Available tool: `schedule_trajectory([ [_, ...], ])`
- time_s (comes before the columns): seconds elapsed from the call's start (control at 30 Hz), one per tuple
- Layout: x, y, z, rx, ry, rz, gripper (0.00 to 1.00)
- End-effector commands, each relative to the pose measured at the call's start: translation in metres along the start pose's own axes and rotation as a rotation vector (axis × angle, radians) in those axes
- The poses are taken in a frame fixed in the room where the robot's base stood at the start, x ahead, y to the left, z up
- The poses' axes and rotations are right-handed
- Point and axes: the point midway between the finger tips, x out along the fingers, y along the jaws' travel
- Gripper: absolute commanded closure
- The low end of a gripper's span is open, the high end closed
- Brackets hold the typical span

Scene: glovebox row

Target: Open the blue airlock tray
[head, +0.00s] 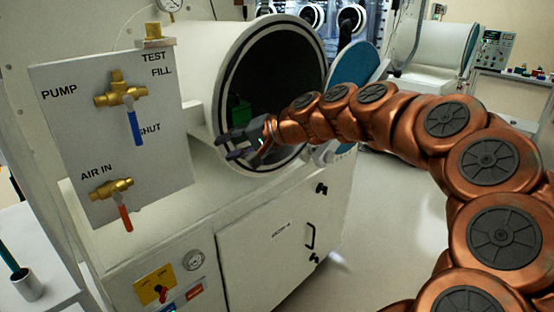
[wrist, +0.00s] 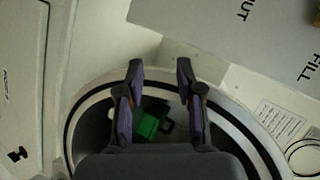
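The round airlock (head: 268,58) stands open in the head view, with a dark inside. A round door with a blue face (head: 357,75) is swung out to its right. I cannot make out a separate blue tray. A green object (head: 241,113) lies inside the airlock; it also shows between my fingers in the wrist view (wrist: 149,125). My gripper (head: 226,147) is at the lower left of the airlock mouth. In the wrist view my gripper (wrist: 160,68) has its two fingers apart with nothing between the tips. My arm covers part of the door.
A valve panel (head: 75,160) with a blue-handled valve (head: 133,122) and a red-handled valve (head: 124,214) stands left of the airlock. A white cabinet (head: 275,245) is below. Open floor (head: 390,230) lies to the right.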

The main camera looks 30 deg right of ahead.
Motion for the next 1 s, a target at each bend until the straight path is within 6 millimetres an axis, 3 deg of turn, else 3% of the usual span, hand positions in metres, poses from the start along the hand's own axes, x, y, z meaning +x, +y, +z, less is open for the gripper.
schedule_trajectory([
  [0.03,0.002,0.03,-0.029,0.064,0.063,-0.04,0.64],
  [0.13,-0.014,0.062,-0.083,0.168,0.187,-0.109,0.64],
  [0.2,-0.025,0.086,-0.113,0.233,0.257,-0.144,0.64],
  [0.33,-0.046,0.121,-0.152,0.319,0.356,-0.189,0.64],
  [0.43,-0.055,0.135,-0.167,0.351,0.396,-0.204,0.64],
  [0.57,-0.053,0.138,-0.174,0.363,0.409,-0.208,0.64],
  [1.0,-0.004,0.13,-0.196,0.36,0.405,-0.208,0.64],
])
